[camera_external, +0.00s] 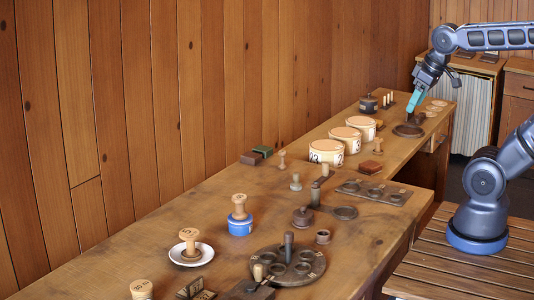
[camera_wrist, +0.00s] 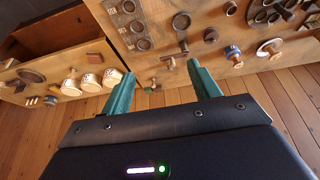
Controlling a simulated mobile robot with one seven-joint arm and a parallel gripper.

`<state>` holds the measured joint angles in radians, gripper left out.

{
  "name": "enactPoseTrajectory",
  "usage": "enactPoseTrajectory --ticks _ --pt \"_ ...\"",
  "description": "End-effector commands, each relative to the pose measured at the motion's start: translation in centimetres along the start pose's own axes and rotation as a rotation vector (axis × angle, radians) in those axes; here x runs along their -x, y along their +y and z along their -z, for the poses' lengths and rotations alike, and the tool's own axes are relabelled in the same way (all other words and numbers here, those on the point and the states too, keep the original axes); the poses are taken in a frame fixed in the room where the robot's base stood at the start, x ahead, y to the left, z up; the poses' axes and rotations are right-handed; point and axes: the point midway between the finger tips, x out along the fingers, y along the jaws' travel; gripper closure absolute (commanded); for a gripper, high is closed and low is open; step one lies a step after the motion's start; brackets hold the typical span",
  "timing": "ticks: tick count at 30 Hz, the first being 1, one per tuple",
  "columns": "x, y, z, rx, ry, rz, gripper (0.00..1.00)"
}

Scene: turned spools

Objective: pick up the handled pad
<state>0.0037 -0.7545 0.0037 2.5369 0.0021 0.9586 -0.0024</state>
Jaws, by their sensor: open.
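A dark round disc (camera_external: 404,131) with a dark upright piece at it lies near the far end of the bench; it looks like the handled pad, though I cannot be sure. A dark flat disc (camera_wrist: 30,76), seemingly the same one, shows at the far left of the wrist view. My gripper (camera_external: 410,110) is over the far end of the bench, close to that disc in the external view; whether it touches cannot be told. In the wrist view my gripper (camera_wrist: 160,70) has its teal fingers wide apart with nothing held between them.
Three pale numbered pots (camera_external: 326,152) stand along the bench, with a dark canister (camera_external: 368,104) behind. A plate with holes (camera_external: 372,190), a round holder with a post (camera_external: 286,267), a blue-based spool (camera_external: 240,219) and a white saucer (camera_external: 206,254) stand nearer.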

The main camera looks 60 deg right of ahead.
Motion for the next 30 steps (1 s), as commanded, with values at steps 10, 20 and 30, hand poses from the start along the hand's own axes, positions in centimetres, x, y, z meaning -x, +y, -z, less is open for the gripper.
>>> enactPoseTrajectory --ticks 10,20,30 --pt "0.0 0.0 0.0 0.000 0.000 0.000 0.39" --pt "0.0 0.0 0.0 0.000 0.000 0.000 0.40" --pt "-1.2 0.1 3.3 0.135 -0.043 -0.017 0.40"
